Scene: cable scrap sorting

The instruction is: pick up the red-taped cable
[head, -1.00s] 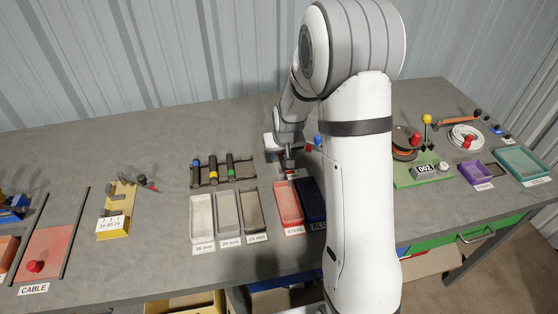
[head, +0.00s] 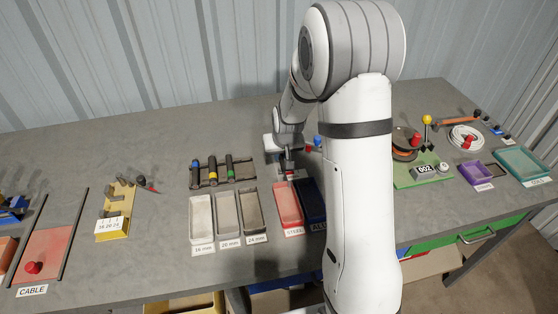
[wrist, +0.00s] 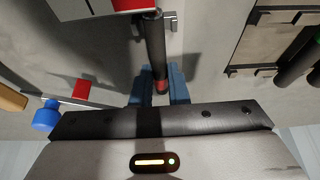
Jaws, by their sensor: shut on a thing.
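The red-taped cable (wrist: 154,40) is a straight black piece with a red band near one end. In the wrist view it runs from the top middle down to my gripper (wrist: 160,92). My gripper's blue fingers are shut on it around the red band. In the head view my gripper (head: 288,166) is low at the table, just behind the red tray; the cable is mostly hidden there. I cannot tell whether the cable is clear of the table surface.
A rack (head: 206,182) with blue-, yellow- and green-banded black pieces stands left of my gripper. In front are three grey trays (head: 202,240), a red tray (head: 289,222) and a dark blue tray (head: 310,214). Wrist view: a blue knob (wrist: 46,116) and red block (wrist: 81,90) lie left.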

